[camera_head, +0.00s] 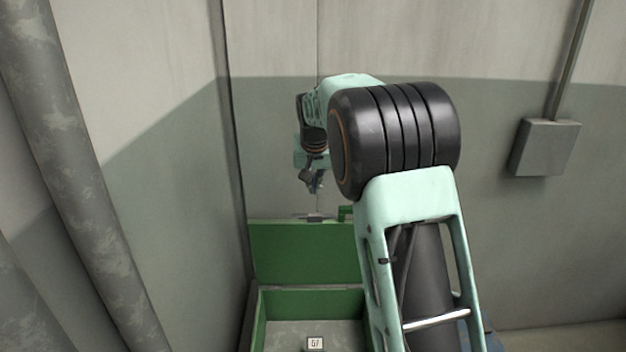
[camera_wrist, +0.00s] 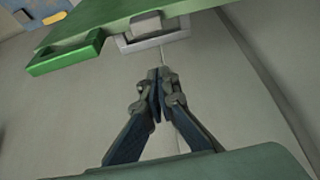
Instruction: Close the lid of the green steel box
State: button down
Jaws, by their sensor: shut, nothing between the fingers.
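The green steel box (camera_head: 257,322) stands low in the head view, with its lid (camera_head: 300,255) raised upright at the back. A grey latch (camera_head: 308,217) and a green handle (camera_head: 344,213) show at the lid's top edge. In the wrist view the lid (camera_wrist: 110,30) crosses the top, with the green handle (camera_wrist: 65,55) and the grey latch (camera_wrist: 150,42) on its edge. My gripper (camera_head: 317,190) hangs just above the lid's top edge. Its fingers (camera_wrist: 160,75) are together and empty, close to the latch; contact cannot be told. My arm hides the box's right side.
A small white numbered tag (camera_head: 315,343) shows inside the box. Walls stand close behind and to the left. A grey pipe (camera_head: 75,160) runs down the left. A grey wall box (camera_head: 544,147) with a conduit is at the right.

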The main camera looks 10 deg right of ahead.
jog(key=f, duration=0.2)
jog(key=s+f, duration=0.1)
jog(key=f, duration=0.1)
jog(key=shift+a+f, duration=0.1)
jog(key=shift+f, duration=0.1)
jog(key=shift+s+f, duration=0.1)
jog(key=shift+s, duration=0.25)
jog(key=shift+f, duration=0.1)
